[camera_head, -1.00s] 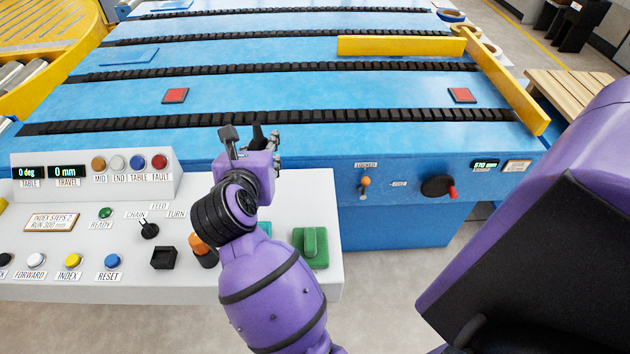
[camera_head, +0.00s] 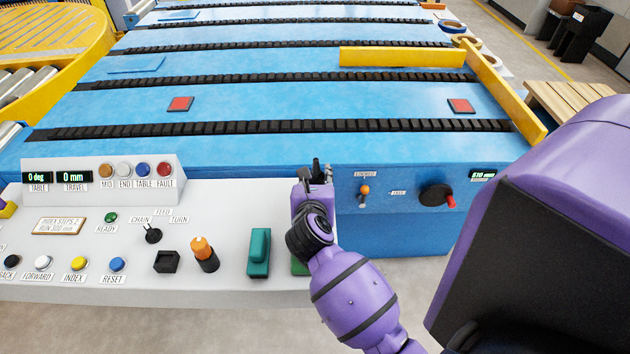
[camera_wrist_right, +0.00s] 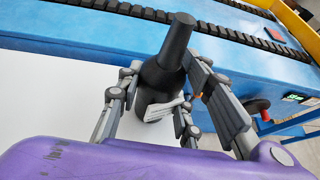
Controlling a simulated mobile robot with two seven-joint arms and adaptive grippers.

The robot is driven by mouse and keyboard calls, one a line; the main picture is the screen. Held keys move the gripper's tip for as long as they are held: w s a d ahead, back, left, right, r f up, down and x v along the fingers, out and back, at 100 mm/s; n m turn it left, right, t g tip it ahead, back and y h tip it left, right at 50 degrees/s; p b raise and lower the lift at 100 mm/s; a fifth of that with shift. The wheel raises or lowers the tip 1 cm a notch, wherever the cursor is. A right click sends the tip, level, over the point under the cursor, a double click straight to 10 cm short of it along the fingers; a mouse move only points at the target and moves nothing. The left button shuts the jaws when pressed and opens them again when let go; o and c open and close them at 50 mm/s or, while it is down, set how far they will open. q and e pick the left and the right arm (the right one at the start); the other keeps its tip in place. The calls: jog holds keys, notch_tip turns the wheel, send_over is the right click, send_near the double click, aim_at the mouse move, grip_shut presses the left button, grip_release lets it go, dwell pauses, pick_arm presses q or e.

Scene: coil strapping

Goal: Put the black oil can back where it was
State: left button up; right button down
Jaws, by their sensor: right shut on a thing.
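The black oil can (camera_wrist_right: 172,60) is a dark bottle with a narrower neck, seen in the right wrist view. My right gripper (camera_wrist_right: 158,106) is shut on its body, with fingers on both sides. In the head view my right gripper (camera_head: 314,178) is at the right end of the white console, close to the blue machine's front side. It largely hides the can there. I cannot tell whether the can's base touches the console top. My left gripper is not in view.
The white console (camera_head: 215,232) carries buttons, an orange-topped black item (camera_head: 204,254) and a teal block (camera_head: 259,252). A green block (camera_head: 299,265) is partly hidden by my arm. The blue conveyor table (camera_head: 270,100) rises behind. A black handle (camera_head: 436,194) is on its front, right of the gripper.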

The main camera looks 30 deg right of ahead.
jog(key=shift+f, duration=0.15)
jog(key=shift+f, duration=0.15)
jog(key=c, duration=1.2)
grip_release()
